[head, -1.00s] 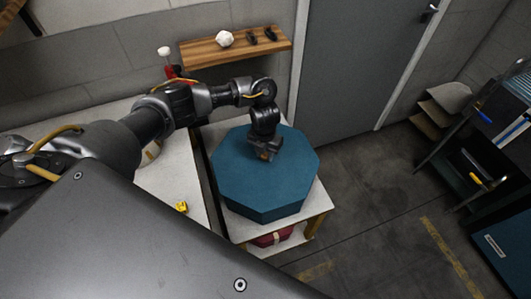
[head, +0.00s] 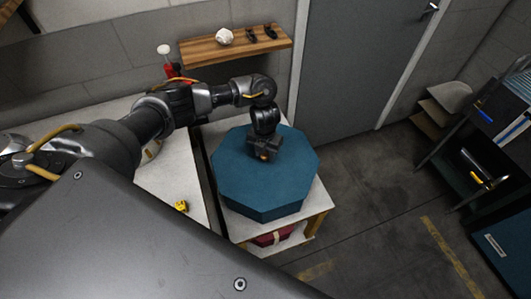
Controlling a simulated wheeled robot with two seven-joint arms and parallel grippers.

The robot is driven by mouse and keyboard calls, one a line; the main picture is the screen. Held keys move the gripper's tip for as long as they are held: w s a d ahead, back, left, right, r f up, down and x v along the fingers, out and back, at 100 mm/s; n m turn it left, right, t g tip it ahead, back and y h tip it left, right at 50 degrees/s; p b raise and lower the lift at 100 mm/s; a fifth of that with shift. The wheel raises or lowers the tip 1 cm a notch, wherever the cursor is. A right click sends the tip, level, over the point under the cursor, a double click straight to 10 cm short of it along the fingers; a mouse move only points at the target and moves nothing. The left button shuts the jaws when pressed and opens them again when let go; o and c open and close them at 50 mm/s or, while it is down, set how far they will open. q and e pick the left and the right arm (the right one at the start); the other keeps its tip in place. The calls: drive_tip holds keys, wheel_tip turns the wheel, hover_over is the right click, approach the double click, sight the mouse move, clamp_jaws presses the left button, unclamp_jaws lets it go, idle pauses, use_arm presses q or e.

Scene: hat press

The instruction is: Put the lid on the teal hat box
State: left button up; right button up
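The teal octagonal hat box (head: 265,214) stands on a small white-topped table. A flat teal octagonal top, which looks like the lid (head: 285,184), covers it, and I cannot make out a gap between the two. My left gripper (head: 264,157) points down over the middle to far part of this top, touching it or just above it. Its fingers are too small and dark to tell whether they are open or shut, or whether they hold a knob. My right gripper is not in view.
The small table (head: 318,200) has a red box (head: 272,237) below it. A white table (head: 165,180) with a yellow object (head: 181,206) stands to its left. A wooden shelf (head: 236,46) is on the wall behind. Floor on the right is clear up to a dark rack (head: 483,165).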

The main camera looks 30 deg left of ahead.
use_arm(q)
drive_tip(key=o, duration=0.3)
drive_tip(key=shift+r, duration=0.1)
wheel_tip(320, 180, up, 11)
drive_tip(key=shift+f+p, duration=0.2)
drive_tip(key=shift+p, duration=0.75)
